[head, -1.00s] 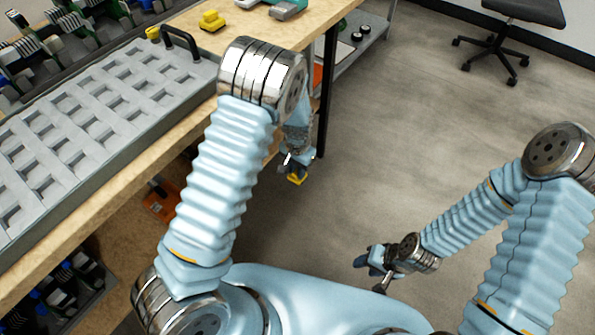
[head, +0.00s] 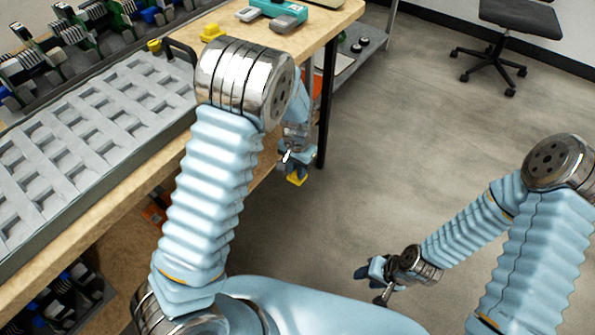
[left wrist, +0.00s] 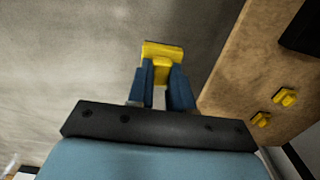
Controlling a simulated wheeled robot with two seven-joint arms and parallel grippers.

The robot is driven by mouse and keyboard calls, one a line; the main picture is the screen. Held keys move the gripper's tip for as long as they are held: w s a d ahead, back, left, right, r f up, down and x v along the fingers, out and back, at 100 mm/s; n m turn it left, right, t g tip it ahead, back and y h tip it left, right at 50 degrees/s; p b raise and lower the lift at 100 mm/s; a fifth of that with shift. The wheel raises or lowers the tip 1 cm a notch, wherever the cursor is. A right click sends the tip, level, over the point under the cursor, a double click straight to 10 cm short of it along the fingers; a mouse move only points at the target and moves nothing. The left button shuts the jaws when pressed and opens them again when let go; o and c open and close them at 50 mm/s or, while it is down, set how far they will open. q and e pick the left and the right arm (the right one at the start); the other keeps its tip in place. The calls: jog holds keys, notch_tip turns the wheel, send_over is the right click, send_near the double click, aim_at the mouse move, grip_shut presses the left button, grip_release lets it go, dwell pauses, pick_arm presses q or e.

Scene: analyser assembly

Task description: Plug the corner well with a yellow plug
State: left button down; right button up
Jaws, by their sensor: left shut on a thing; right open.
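My left gripper (left wrist: 160,88) is shut on a yellow plug (left wrist: 162,50), held out over the floor beside the bench edge. In the head view the held plug (head: 296,180) shows below the left gripper (head: 292,165), in front of the bench's end. The grey tray of square wells (head: 75,150) lies on the bench at the left; my left arm hides part of its right side. Another yellow plug (head: 154,45) sits by the tray's far corner near the black handle. A loose yellow plug (head: 211,32) lies on the bench. My right gripper (head: 372,275) is open and empty over the floor.
A teal and grey tool (head: 275,12) lies at the bench's far end. A rack of dark green parts (head: 100,28) stands behind the tray. The black bench leg (head: 327,105) is near my left gripper.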

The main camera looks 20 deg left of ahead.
pick_arm(q)
notch_tip(320, 180, up, 44)
jog(key=shift+r, duration=0.25)
dwell(5.9)
